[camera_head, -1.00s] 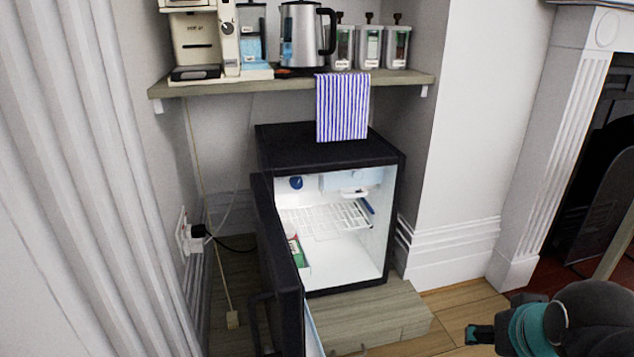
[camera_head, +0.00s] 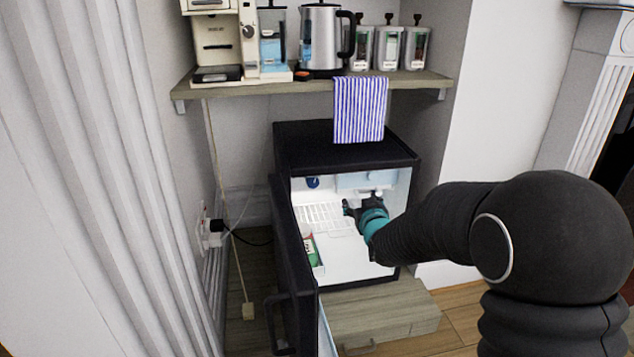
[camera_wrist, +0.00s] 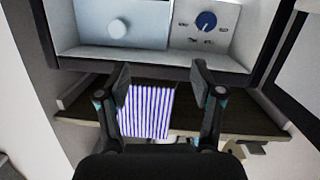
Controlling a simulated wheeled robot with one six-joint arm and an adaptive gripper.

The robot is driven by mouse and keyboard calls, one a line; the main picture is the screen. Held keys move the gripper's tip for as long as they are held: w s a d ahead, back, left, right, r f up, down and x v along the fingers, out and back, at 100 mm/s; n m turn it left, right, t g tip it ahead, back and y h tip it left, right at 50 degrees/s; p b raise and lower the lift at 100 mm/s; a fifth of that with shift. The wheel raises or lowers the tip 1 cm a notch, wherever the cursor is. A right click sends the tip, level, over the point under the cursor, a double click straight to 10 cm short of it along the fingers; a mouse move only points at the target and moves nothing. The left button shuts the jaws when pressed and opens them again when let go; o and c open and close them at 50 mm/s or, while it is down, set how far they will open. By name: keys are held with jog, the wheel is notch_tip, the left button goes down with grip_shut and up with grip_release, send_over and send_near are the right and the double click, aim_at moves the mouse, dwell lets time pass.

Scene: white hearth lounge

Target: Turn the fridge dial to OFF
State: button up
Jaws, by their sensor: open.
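The fridge dial (camera_head: 313,182) is a small round blue knob high on the back left inside the open black mini fridge (camera_head: 345,154). In the wrist view the dial (camera_wrist: 206,22) sits on a pale panel with small printed labels around it, too small to read for certain. I cannot tell which label it points at. My gripper (camera_head: 362,205) is at the fridge opening, right of and lower than the dial in the head view, and apart from it. In the wrist view my gripper (camera_wrist: 162,78) has its two fingers spread with nothing between them.
The fridge door (camera_head: 293,260) stands open at the left. A pale freezer box (camera_head: 366,181) is right of the dial, above a white wire rack (camera_head: 320,216). A green carton (camera_head: 310,248) is near the door. A striped towel (camera_head: 360,110) hangs from the shelf (camera_head: 300,88) above.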

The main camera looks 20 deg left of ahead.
aim_at(314, 184)
jog(key=a+f+n+t+y, duration=0.1)
jog(key=a+f+n+y, duration=0.3)
jog(key=a, duration=0.6)
jog(key=w+a, duration=0.2)
jog(key=w, duration=0.2)
jog(key=w+a+m+p, duration=0.1)
jog(key=w+a, duration=0.2)
jog(key=w+a+m+h, duration=0.1)
jog(key=w+a, duration=0.1)
jog(key=w, duration=0.2)
jog(key=shift+w+a+f, duration=0.15)
jog(key=shift+w+f, duration=0.15)
jog(key=shift+f, duration=0.1)
jog(key=c, duration=1.2)
